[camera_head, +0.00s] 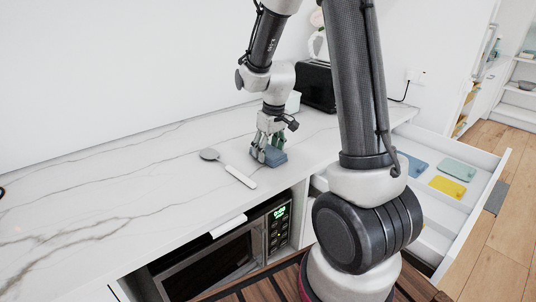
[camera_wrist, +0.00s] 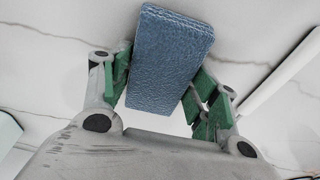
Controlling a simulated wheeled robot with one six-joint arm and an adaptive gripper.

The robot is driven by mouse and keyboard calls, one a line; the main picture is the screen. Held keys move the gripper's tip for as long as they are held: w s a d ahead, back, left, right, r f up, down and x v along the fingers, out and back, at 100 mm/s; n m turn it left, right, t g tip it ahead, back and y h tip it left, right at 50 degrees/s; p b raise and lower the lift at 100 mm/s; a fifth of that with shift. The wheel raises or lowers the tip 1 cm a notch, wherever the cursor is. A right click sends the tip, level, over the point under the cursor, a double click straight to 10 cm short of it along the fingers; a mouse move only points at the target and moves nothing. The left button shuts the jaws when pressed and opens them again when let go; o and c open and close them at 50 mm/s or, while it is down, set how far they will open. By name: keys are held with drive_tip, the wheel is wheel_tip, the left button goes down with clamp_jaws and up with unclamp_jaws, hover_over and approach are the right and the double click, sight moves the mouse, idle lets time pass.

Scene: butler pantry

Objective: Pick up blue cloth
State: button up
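The blue cloth (camera_head: 273,157) is a thick folded block at the worktop, beside a spoon-like utensil. It fills the middle of the wrist view (camera_wrist: 168,58). My gripper (camera_head: 268,146) points down over it. In the wrist view, the green finger pads of my gripper (camera_wrist: 158,95) lie against the cloth's two long sides, and the gripper appears shut on it. The cloth is at or very near the worktop; I cannot tell whether it is clear of the surface.
The spoon-like utensil (camera_head: 229,169) lies just left of the cloth. A black toaster (camera_head: 317,86) stands behind. Below are a microwave (camera_head: 225,262) and an open drawer (camera_head: 487,182) with blue, teal and yellow cloths. The left worktop (camera_head: 90,205) is mostly clear.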

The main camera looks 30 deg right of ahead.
sight(269, 150)
wheel_tip(269, 150, up, 10)
idle(0.6)
